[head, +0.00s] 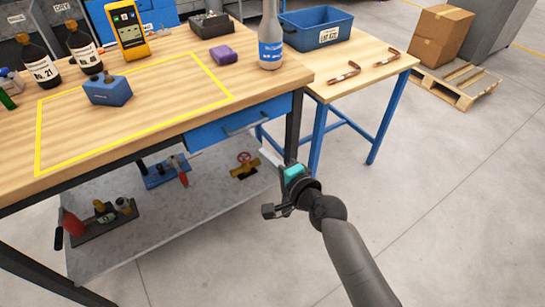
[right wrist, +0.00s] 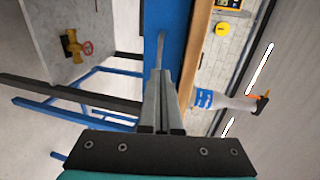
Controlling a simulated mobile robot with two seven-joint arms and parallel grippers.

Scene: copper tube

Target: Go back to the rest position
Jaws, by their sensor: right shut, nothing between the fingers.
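My right gripper (head: 266,156) is in front of the bench's right front leg, just below and right of the blue drawer (head: 238,122). It is shut and empty. In the right wrist view its fingers (right wrist: 162,75) meet and point toward the blue drawer front (right wrist: 165,18) and its grey handle (right wrist: 160,50). I cannot tell from this whether the fingertips touch the handle. The drawer looks closed. My left gripper is not in the head view. Two bent copper tubes (head: 344,73) (head: 386,57) lie on the lower side table.
The wooden workbench (head: 150,130) has a yellow outline, a blue-grey block (head: 107,91), a purple block (head: 222,54) and a white-and-blue bottle (head: 270,50). A blue bin (head: 316,28) stands on the side table. Valves and tools lie on the lower shelf (head: 190,215).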

